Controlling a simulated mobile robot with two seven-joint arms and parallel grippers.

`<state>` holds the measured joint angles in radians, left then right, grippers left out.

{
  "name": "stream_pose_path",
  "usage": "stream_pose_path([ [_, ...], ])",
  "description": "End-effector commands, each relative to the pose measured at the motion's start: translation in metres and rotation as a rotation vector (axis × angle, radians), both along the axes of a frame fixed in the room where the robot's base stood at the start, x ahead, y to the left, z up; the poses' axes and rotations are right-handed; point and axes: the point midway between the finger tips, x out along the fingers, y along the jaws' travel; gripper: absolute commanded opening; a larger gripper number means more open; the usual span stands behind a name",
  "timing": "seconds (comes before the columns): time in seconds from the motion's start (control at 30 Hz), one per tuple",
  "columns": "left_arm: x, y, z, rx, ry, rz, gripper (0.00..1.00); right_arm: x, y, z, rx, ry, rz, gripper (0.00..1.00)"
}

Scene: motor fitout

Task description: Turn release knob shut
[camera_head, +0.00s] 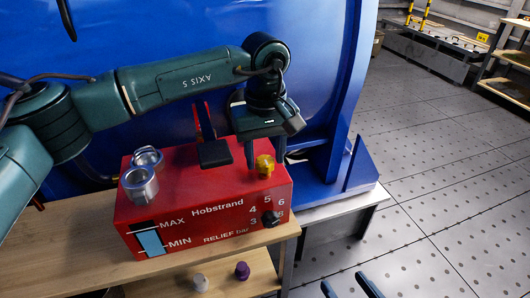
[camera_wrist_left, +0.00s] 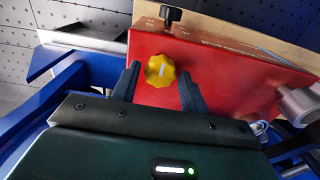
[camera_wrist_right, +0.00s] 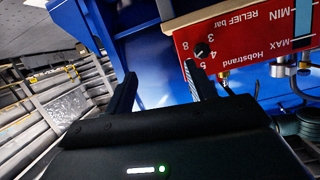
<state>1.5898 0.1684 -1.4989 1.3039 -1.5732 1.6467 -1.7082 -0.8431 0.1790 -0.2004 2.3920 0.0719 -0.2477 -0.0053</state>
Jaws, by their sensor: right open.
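The red Hobstrand box (camera_head: 185,205) stands on a wooden bench. A yellow lobed knob (camera_head: 264,166) sits on its top near the right end. My left gripper (camera_head: 266,160) points down at this knob. In the left wrist view the yellow knob (camera_wrist_left: 160,70) shows between the tips of my left gripper (camera_wrist_left: 160,88), with a gap on each side. A black relief knob (camera_head: 271,218) is on the box's front by the numbers. My right gripper (camera_head: 348,289) is open and empty at the bottom edge, apart from the box; its fingers also show in the right wrist view (camera_wrist_right: 163,90).
Two metal fittings (camera_head: 141,183) stand on the box's left end. A black-ended lever (camera_head: 214,153) stands just left of my left gripper. A large blue housing (camera_head: 180,50) rises behind. A white cap (camera_head: 200,282) and a purple cap (camera_head: 242,270) are on a lower shelf.

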Motion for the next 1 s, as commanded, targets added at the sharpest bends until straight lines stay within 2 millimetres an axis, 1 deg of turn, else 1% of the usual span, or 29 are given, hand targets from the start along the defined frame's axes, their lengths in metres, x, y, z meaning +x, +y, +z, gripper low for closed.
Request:
stream_pose_path([
  [0.03, 0.000, 0.000, 0.000, 0.000, 0.000, 0.000, 0.48, 0.000, 0.000, 0.000, 0.001, 0.000, 0.000, 0.55],
  [0.13, 0.000, 0.000, -0.001, 0.001, 0.000, 0.001, 0.55, 0.000, 0.000, 0.000, 0.002, 0.001, -0.001, 0.55],
  [0.37, 0.000, 0.000, 0.000, 0.001, 0.001, 0.001, 0.55, 0.000, 0.000, 0.000, 0.002, 0.002, -0.001, 0.55],
  [0.47, 0.000, 0.000, 0.006, 0.000, -0.001, 0.002, 0.55, 0.000, 0.001, 0.000, 0.002, 0.002, -0.001, 0.55],
  [0.57, 0.000, 0.000, 0.022, -0.001, -0.002, 0.002, 0.55, 0.000, 0.001, 0.001, 0.003, 0.004, 0.000, 0.55],
  [0.8, 0.000, 0.000, 0.076, 0.000, -0.003, 0.002, 0.55, -0.001, 0.002, 0.000, 0.005, 0.023, 0.003, 0.55],
  [0.9, 0.000, 0.000, 0.097, -0.001, -0.001, 0.001, 0.55, 0.000, 0.003, 0.000, 0.007, 0.027, 0.006, 0.55],
  [1.0, 0.000, 0.000, 0.113, 0.001, -0.002, 0.001, 0.55, 0.000, 0.004, -0.002, 0.006, 0.034, 0.008, 0.55],
])
